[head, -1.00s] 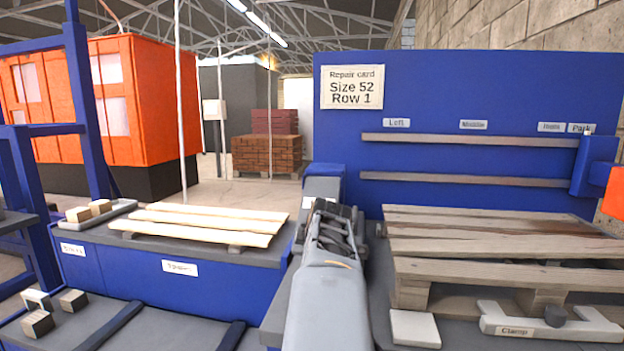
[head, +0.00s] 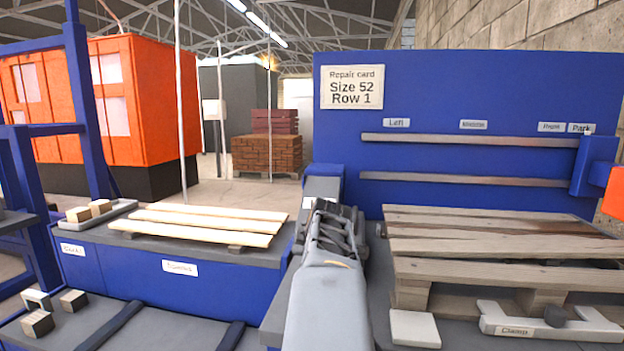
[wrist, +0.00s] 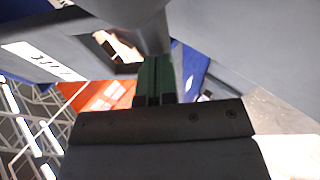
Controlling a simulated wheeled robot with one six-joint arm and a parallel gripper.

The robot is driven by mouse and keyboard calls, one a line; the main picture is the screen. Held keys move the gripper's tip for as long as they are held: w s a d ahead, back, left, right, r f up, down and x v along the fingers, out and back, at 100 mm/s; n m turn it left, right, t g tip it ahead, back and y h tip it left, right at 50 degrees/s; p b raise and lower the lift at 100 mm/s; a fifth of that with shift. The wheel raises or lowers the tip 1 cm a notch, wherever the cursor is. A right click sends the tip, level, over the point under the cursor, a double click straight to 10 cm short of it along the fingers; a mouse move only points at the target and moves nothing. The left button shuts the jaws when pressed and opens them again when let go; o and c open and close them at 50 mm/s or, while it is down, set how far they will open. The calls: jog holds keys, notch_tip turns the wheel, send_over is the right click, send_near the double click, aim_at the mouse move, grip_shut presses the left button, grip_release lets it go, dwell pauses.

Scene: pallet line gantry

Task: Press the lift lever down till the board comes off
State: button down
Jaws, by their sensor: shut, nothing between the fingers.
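The pallet (head: 470,275) with weathered grey-brown boards (head: 480,222) lies on the bench at the right; its boards look in place. My gripper (wrist: 155,80) shows in the wrist view with its dark green fingers shut and empty. A grey rounded bar (wrist: 152,35), perhaps the lift lever, lies just beyond the fingertips; I cannot tell whether they touch. In the head view my arm hides the fingers, and I cannot make out the lever there.
A white-labelled clamp (head: 550,325) and a pale block (head: 415,328) sit before the pallet. New pale boards (head: 205,225) lie on the left bench. A blue panel (head: 450,90) with two rails and a repair card (head: 352,88) stands behind.

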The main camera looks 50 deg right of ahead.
dwell(0.8)
jog(key=shift+s+a+r, duration=0.1)
jog(key=shift+a+r, duration=0.1)
jog(key=shift+r, duration=0.15)
jog(key=p+v, duration=0.3)
jog(key=v, duration=1)
jog(key=shift+w+r+p, duration=0.25)
jog(key=shift+w+p, duration=0.05)
jog(key=shift+w, duration=0.1)
jog(key=shift+a, duration=0.15)
